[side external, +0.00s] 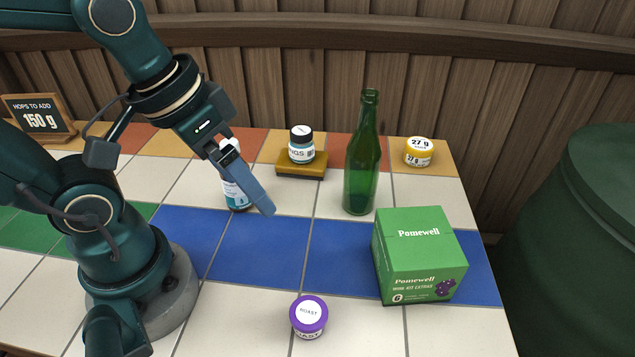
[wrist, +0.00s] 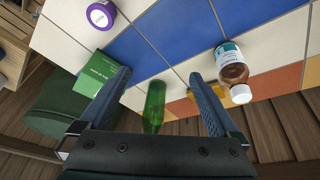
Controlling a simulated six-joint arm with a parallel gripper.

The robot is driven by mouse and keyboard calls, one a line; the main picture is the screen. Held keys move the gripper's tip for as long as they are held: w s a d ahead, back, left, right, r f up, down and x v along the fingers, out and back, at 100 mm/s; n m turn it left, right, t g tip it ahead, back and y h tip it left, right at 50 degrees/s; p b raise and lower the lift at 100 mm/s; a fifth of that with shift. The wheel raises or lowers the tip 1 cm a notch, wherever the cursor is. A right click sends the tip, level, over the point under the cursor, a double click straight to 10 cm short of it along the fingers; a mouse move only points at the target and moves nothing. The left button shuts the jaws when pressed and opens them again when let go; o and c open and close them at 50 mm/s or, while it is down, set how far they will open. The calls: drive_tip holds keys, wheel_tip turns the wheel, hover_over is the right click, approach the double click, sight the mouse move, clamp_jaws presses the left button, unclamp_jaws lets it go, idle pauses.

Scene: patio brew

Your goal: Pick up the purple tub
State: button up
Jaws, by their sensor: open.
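My gripper (side external: 265,210) is open and empty, held above the table behind and to the left of the tub in the side view. Its two spread fingers also show in the wrist view (wrist: 161,92).
A green box (side external: 420,262), a green bottle (side external: 362,165), a yellow tub (side external: 419,152) and a jar (side external: 301,146) on a mustard-coloured block (side external: 290,168) stand around the table. A white-capped bottle (wrist: 232,72) is beside my gripper. Tiles around the purple tub are clear.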

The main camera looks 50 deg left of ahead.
drive_tip(key=d+f+n+g+h, duration=0.4)
drive_tip(key=d+f+g, duration=0.2)
drive_tip(key=g, duration=0.1)
drive_tip(key=n+g+h, duration=0.4)
drive_tip(key=n+h, duration=0.2)
approach(310, 327)
drive_tip(key=x, duration=0.5)
drive_tip(key=shift+s+a+f, duration=0.15)
drive_tip(key=shift+s, duration=0.1)
drive_tip(key=shift+d+f+n+h, duration=0.4)
drive_tip(key=shift+f+n, duration=0.1)
drive_tip(key=shift+f, duration=0.2)
drive_tip(key=shift+x, duration=2.55)
drive_tip(key=c, duration=1.5)
